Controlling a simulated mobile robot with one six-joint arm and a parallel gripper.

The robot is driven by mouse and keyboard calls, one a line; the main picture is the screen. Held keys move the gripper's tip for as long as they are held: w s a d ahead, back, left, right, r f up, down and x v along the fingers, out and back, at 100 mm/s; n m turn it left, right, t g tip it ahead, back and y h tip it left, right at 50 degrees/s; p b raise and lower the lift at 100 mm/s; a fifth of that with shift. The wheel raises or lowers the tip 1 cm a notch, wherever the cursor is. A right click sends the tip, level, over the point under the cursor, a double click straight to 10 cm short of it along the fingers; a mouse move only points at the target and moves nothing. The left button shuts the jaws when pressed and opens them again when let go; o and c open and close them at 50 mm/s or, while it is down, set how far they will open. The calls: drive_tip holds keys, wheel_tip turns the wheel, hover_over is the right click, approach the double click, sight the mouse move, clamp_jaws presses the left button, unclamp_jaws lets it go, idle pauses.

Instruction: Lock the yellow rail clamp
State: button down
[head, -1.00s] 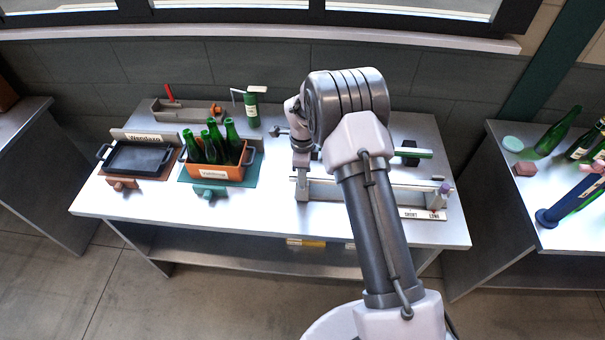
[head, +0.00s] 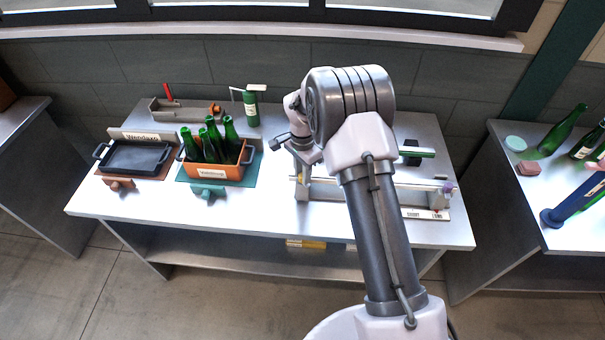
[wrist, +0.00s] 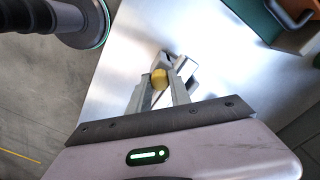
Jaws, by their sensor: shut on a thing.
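The yellow rail clamp (wrist: 159,74) shows in the wrist view as a small rounded yellow piece beside a grey metal block (wrist: 182,66). My gripper (wrist: 161,84) has its two fingers on either side of the yellow piece and is shut on it. In the head view, the grey rail fixture (head: 390,193) lies along the right front of the bench, partly behind my arm. A small yellow spot shows at its left end. My fingertips are mostly hidden there, so the clamp's lock position cannot be told.
An orange crate (head: 228,173) of green bottles and a black tray (head: 135,157) stand on the left of the bench. A green and white bar (head: 420,153) lies behind the rail. The bench front between crate and rail is clear.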

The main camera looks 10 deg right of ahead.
drive_tip(key=n, duration=0.3)
drive_tip(key=shift+n, duration=0.3)
drive_tip(key=n, duration=0.3)
drive_tip(key=shift+r+n, duration=0.1)
drive_tip(key=shift+n, duration=0.2)
drive_tip(key=n, duration=0.3)
drive_tip(key=shift+n, duration=0.4)
drive_tip(key=n, duration=0.3)
drive_tip(key=shift+n+p, duration=0.3)
drive_tip(key=shift+p, duration=0.1)
drive_tip(key=n+p, duration=0.1)
drive_tip(key=n, duration=0.5)
drive_tip(key=shift+w, duration=0.1)
drive_tip(key=n+p, duration=0.1)
drive_tip(key=n, duration=0.5)
drive_tip(key=c, duration=1.2)
unclamp_jaws()
